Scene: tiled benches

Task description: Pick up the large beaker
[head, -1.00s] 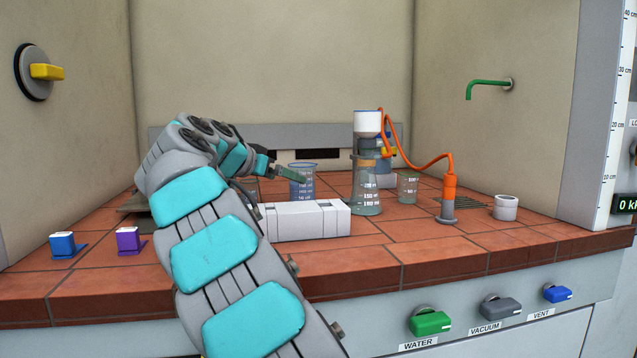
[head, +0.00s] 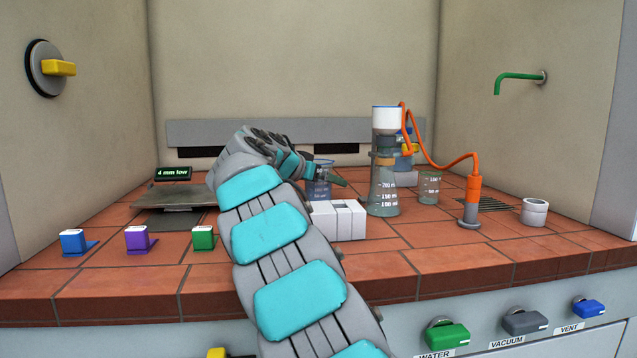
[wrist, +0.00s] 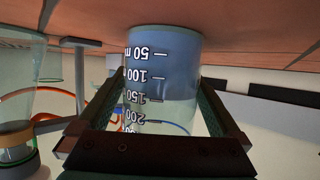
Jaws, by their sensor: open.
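The large beaker (head: 318,190) is clear glass with blue liquid and white volume marks. It stands upright on the tiled bench, partly covered by my gripper in the head view. My gripper (head: 328,177) is open at the beaker. In the wrist view, which is upside down, the beaker (wrist: 162,75) sits between the two fingers of my gripper (wrist: 160,88), one finger on each side. I cannot tell whether either finger touches the glass. The beaker's far side is hidden.
A white block (head: 340,222) stands in front of the beaker. A flask with a funnel (head: 384,190) and orange hose is close on its right, with a small beaker (head: 429,187) beyond. A flat plate (head: 165,197) lies at left beside a display (head: 173,173) reading "4 mm low".

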